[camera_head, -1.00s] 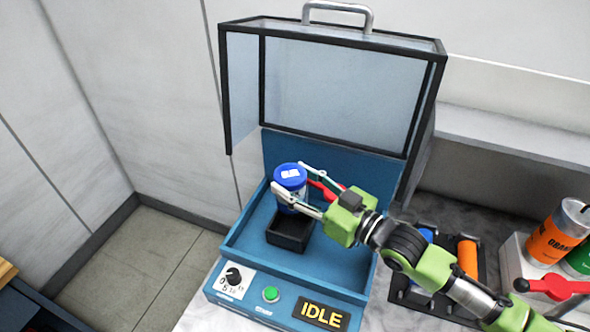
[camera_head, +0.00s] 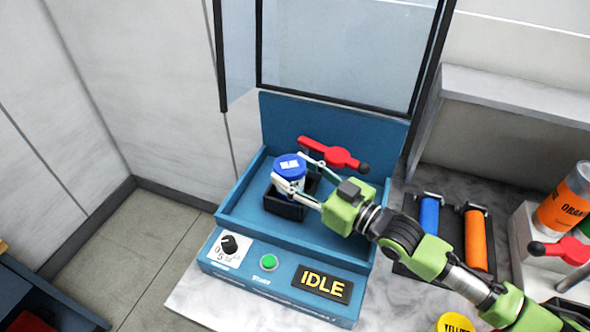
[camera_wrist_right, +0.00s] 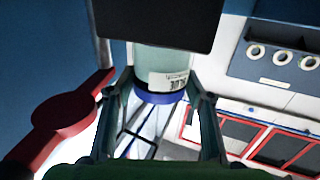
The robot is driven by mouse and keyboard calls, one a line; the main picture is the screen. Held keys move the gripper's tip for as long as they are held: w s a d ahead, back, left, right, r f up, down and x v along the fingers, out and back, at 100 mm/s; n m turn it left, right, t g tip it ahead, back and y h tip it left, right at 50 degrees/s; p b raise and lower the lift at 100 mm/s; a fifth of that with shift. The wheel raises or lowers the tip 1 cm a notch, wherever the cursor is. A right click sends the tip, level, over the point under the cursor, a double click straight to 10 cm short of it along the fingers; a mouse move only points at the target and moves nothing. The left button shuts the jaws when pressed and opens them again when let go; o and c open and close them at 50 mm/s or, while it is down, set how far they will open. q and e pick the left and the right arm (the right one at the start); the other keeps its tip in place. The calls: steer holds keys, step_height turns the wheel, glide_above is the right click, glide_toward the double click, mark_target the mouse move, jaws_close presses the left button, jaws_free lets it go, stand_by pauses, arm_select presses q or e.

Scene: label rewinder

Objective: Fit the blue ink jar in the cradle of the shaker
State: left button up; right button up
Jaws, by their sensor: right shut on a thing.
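The blue ink jar (camera_head: 289,172) has a blue lid with a white mark. My right gripper (camera_head: 285,170) is shut on it from the right. In the head view the jar is upright at the black cradle (camera_head: 287,207) inside the blue shaker (camera_head: 332,237). The jar's lower part is hidden by the gripper and cradle wall, so I cannot tell how deep it sits. In the right wrist view the labelled jar (camera_wrist_right: 166,70) is between the fingers, its far end behind a dark block. A red clamp lever (camera_head: 333,152) stands behind the cradle. My left gripper is not in view.
The shaker's clear lid (camera_head: 345,55) is raised. Its front has a dial (camera_head: 230,246), a green button (camera_head: 268,262) and an IDLE display (camera_head: 322,283). Blue (camera_head: 429,220) and orange (camera_head: 475,240) rollers lie to the right, near an orange can (camera_head: 567,197).

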steer(key=shift+f, duration=0.3)
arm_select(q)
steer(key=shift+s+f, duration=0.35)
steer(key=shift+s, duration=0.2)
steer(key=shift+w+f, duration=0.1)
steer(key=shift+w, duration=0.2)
arm_select(e)
steer(key=shift+f, duration=0.15)
arm_select(q)
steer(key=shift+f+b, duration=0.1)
steer(key=shift+b, duration=0.25)
arm_select(e)
steer(key=shift+f, duration=0.2)
